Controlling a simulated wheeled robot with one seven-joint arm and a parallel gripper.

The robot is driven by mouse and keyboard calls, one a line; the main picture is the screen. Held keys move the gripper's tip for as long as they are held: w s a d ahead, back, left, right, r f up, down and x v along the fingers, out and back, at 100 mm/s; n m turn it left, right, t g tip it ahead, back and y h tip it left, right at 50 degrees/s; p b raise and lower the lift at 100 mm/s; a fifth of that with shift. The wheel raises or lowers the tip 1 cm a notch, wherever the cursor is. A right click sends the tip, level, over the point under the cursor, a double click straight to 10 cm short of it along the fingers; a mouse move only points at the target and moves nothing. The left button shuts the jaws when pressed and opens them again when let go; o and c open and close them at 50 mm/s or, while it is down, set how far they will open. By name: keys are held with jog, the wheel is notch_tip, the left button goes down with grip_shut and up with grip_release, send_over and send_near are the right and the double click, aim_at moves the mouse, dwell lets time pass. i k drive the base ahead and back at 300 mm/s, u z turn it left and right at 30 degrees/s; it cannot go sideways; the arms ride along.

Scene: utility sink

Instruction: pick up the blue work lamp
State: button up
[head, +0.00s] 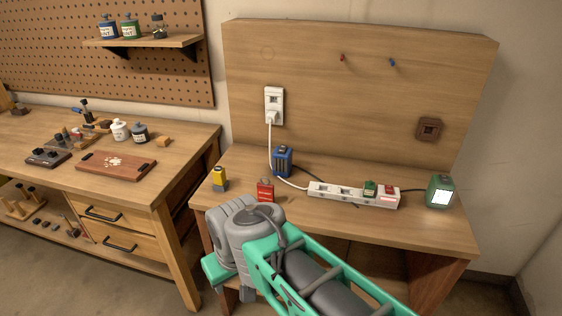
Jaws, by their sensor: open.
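The blue work lamp (282,161) stands upright near the back of the wooden bench, below the wall outlet. It is a small blue box with dark parts, and a dark cable runs from its right side along the bench. My arm crosses the lower middle of the view, in front of the bench and apart from the lamp. My gripper is not visible. A green work lamp (440,191) with a bright white face stands at the bench's right end.
A white power strip (340,194) with green and red plugs lies to the right. A white cord (271,140) drops from the outlet (274,104) beside the lamp. A tall wooden panel (350,100) rises behind.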

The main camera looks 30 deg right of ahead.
aim_at(282, 163)
jog(key=u, duration=2.7)
jog(key=k, duration=0.95)
jog(key=z, duration=2)
jog(key=i, duration=0.5)
